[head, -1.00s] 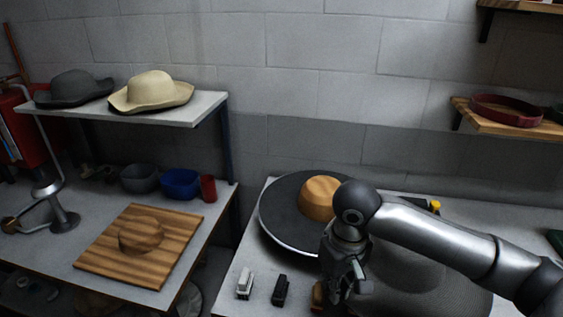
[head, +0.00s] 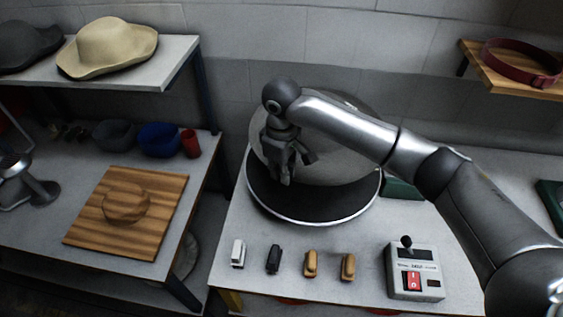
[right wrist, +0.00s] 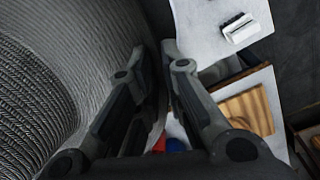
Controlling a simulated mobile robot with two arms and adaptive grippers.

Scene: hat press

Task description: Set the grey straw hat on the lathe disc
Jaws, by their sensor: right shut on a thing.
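The grey straw hat (head: 340,168) is over the lathe disc (head: 280,207) in the head view. Its woven surface also fills the left side of the right wrist view (right wrist: 40,80). The disc is dark with a pale rim, and its front part shows below the hat. The hat hides the wooden block on the disc. My right gripper (head: 285,180) is shut on the hat at its left front edge. I cannot tell whether the hat touches the disc or hangs just above it. My left gripper is not in view.
A control box (head: 415,270) with a lever and red switch stands at the front right. Several small brushes (head: 273,260) line the table front. A cream hat (head: 108,46) and a dark hat sit on the left shelf. A wooden board (head: 80,232) lies on the left table.

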